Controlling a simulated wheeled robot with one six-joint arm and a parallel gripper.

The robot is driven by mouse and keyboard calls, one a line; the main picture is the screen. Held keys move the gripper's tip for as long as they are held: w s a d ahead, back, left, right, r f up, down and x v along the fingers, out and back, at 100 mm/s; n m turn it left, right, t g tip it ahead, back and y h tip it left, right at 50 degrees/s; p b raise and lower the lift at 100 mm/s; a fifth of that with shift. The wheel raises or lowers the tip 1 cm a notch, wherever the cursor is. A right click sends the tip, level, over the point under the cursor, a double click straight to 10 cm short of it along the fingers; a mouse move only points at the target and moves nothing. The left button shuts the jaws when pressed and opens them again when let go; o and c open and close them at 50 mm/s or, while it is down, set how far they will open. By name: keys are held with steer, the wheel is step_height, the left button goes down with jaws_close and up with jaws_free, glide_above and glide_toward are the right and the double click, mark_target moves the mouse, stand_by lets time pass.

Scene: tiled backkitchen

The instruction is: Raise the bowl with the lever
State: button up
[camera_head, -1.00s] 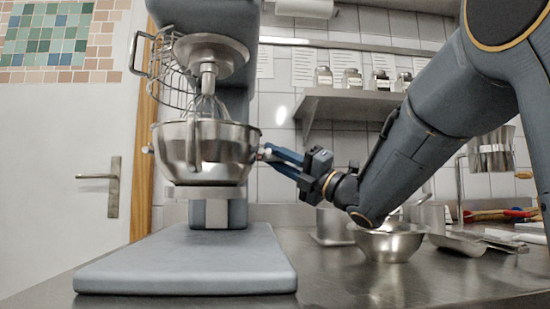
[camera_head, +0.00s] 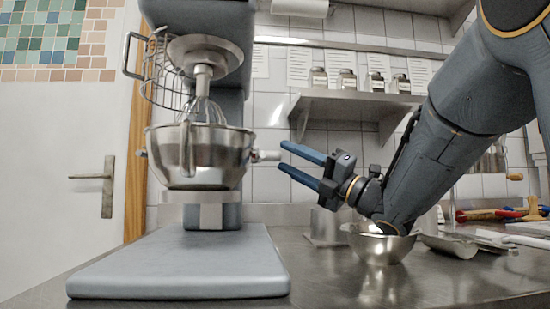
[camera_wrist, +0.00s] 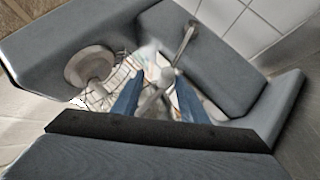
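The steel mixer bowl (camera_head: 198,158) hangs level on the stand mixer, with the wire whisk (camera_head: 203,108) reaching down into it. A short pale-tipped lever or knob (camera_head: 266,155) sticks out at the bowl's right side; I cannot tell exactly where it is mounted. My gripper (camera_head: 282,156) is open and empty, just right of this tip, its two blue fingers pointing left at about its height. In the wrist view my gripper (camera_wrist: 157,98) shows both blue fingers apart, with a blurred grey metal part between them; I cannot tell its depth.
The mixer's grey base (camera_head: 180,265) stands on the steel counter (camera_head: 330,285). A small steel bowl (camera_head: 380,246) stands below my forearm. A wall shelf (camera_head: 350,100) with several jars is above my gripper. A wire guard (camera_head: 165,75) is at the whisk's upper left.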

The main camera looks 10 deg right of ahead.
steer(key=s+d, duration=0.4)
steer(key=d, duration=0.1)
steer(key=shift+s+p, duration=0.4)
steer(key=shift+d, duration=0.1)
